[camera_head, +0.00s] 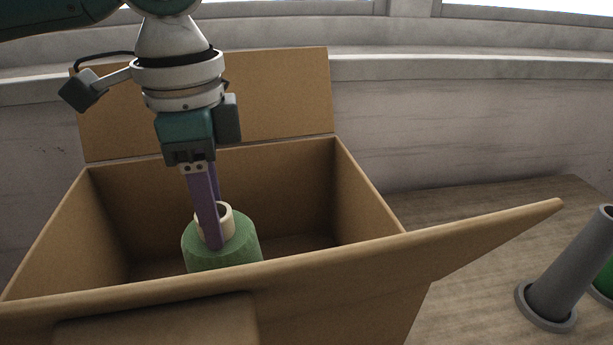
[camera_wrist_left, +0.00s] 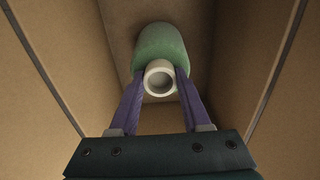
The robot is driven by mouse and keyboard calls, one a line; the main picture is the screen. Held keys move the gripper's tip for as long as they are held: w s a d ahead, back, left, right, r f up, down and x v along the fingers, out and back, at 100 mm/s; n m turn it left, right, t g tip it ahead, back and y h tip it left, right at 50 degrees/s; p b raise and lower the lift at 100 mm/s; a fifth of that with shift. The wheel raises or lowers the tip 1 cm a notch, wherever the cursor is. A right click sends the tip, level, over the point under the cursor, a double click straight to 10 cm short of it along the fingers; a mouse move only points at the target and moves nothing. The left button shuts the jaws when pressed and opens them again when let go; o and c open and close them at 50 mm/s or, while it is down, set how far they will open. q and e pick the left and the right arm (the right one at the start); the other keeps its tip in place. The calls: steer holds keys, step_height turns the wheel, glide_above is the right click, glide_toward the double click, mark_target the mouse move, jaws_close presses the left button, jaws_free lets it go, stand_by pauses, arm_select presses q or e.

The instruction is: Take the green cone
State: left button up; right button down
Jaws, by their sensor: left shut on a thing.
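The green cone (camera_head: 222,249) is inside the open cardboard box (camera_head: 365,210), with a cream tube end (camera_head: 226,216) sticking up from its top. My left gripper (camera_head: 215,225) reaches down into the box with purple fingers shut on the tube end. In the left wrist view, the fingers of the left gripper (camera_wrist_left: 160,82) lie on both sides of the tube end (camera_wrist_left: 160,77), and the green cone (camera_wrist_left: 160,45) shows beyond it. The front wall of the box hides the cone's lower part in the head view, so I cannot tell whether it touches the bottom. My right gripper is not in view.
The box's flaps stand open, and one (camera_head: 490,235) juts out to the right. A wall runs behind the box.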

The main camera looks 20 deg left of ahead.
arm_select(q)
jaws_close()
steer(key=shift+r, duration=0.2)
